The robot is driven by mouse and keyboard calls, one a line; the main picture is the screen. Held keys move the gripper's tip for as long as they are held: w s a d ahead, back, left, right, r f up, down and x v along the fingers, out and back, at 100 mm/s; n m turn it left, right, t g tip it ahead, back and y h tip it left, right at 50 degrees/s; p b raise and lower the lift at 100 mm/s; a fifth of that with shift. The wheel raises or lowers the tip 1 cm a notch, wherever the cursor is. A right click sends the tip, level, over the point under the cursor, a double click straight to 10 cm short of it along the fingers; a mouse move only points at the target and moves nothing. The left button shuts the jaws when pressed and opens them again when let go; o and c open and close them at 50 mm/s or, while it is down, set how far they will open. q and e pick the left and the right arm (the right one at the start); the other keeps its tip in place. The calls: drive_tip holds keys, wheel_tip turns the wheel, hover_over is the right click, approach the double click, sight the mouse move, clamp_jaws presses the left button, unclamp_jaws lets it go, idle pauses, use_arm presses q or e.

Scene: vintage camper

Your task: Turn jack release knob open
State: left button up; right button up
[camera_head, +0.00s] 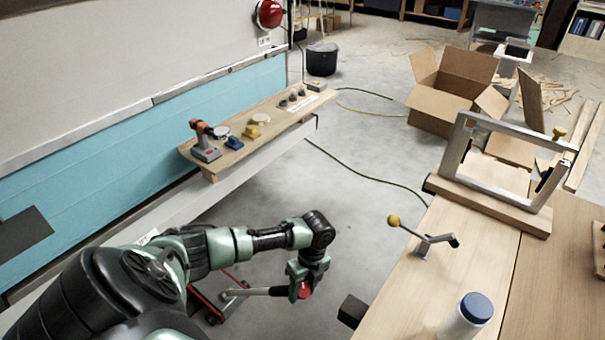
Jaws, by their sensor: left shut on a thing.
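A red floor jack (208,304) sits low on the concrete floor beside the camper, partly hidden behind my left arm. Its grey handle (252,292) runs right, nearly level, to my left gripper. The red jack release knob (304,291) is at the handle's right end. My left gripper (302,286) points down and is shut on the knob. The fingers and wrist hide part of the knob, so its turn angle cannot be read. My right gripper is not in view.
A wooden workbench (400,287) at the right holds a yellow-knobbed lever (425,240), a blue-capped bottle (463,320) and a metal frame (490,118). A wooden shelf (270,125) with tools runs along the camper. Green cable (365,178) crosses open floor near a cardboard box (440,107).

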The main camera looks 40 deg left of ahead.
use_arm(q)
drive_tip(key=m+g+b, duration=0.2)
drive_tip(key=m, duration=0.1)
drive_tip(key=shift+f+y, duration=0.1)
drive_tip(key=shift+y, duration=0.3)
drive_tip(key=shift+m+g+b, duration=0.4)
drive_tip(key=shift+m+g, duration=0.1)
drive_tip(key=o, duration=1.4)
drive_tip(key=shift+c, duration=0.2)
drive_tip(key=v, duration=0.8)
drive_tip(key=shift+d+b, duration=0.2)
drive_tip(key=shift+b, duration=0.25)
drive_tip(key=shift+f, duration=0.1)
